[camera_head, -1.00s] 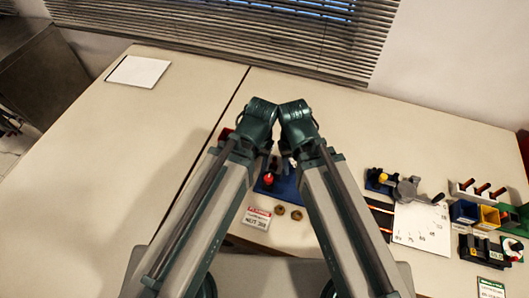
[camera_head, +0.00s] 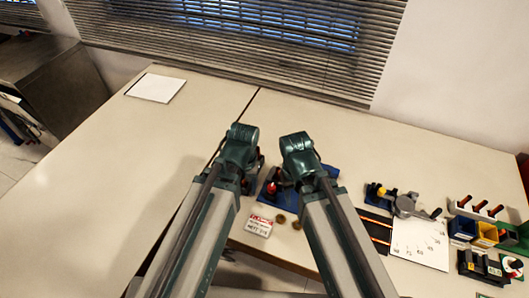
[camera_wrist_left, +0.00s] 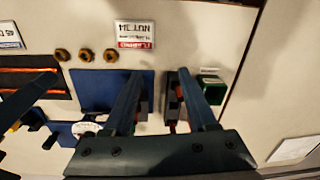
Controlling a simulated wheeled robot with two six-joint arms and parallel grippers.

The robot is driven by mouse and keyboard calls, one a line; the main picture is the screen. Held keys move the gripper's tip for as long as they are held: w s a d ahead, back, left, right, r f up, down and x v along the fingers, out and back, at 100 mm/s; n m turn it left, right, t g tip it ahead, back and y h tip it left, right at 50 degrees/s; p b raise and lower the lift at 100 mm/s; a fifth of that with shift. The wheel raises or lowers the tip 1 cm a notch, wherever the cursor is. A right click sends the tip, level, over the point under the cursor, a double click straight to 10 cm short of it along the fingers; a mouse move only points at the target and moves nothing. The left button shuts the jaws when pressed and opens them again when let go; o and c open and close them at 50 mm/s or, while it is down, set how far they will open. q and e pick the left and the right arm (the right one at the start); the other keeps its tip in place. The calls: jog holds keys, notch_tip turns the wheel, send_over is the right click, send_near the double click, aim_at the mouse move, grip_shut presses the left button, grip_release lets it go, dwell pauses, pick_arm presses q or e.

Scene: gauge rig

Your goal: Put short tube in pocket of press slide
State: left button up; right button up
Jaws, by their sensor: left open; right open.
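My left gripper (camera_wrist_left: 161,78) is open in the left wrist view, its two dark fingers apart over the edge of a blue plate (camera_wrist_left: 90,88). A dark block with red-orange parts (camera_wrist_left: 173,100) shows near the right finger. In the head view a blue base with a red knob (camera_head: 273,188) sits between my left gripper (camera_head: 250,184) and my right gripper (camera_head: 318,178); my arms cover part of it. The right fingers are mostly hidden. I cannot pick out the short tube or the pocket of the press slide for certain.
Brass nuts (camera_head: 281,218) and a label card (camera_head: 259,225) lie near the table's front. To the right are a dark tray with orange strips (camera_head: 375,228), a white scale sheet (camera_head: 420,242), a grey crank device (camera_head: 408,204) and bins (camera_head: 486,233). The left table is mostly clear.

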pick_arm(q)
jog(key=w+a+n+h, duration=0.1)
jog(key=w+a+n, duration=0.2)
jog(key=w+n, duration=0.2)
jog(key=n+t+h, duration=0.2)
jog(key=n+h, duration=0.2)
jog(key=n, duration=1.6)
send_near(278, 169)
notch_tip(278, 169, up, 3)
jog(key=shift+s+a+r, duration=0.15)
jog(key=shift+s+a, duration=0.2)
jog(key=shift+a, duration=0.1)
pick_arm(e)
jog(key=shift+w+d+r, duration=0.1)
jog(key=shift+w+r, duration=0.2)
jog(key=shift+w, duration=0.1)
pick_arm(q)
jog(key=shift+y, duration=0.3)
pick_arm(e)
jog(key=shift+f, duration=0.1)
pick_arm(q)
jog(key=b+x, duration=1.2)
jog(key=x, duration=0.2)
jog(key=shift+r, duration=0.1)
pick_arm(e)
notch_tip(278, 169, down, 13)
jog(key=shift+r, duration=0.2)
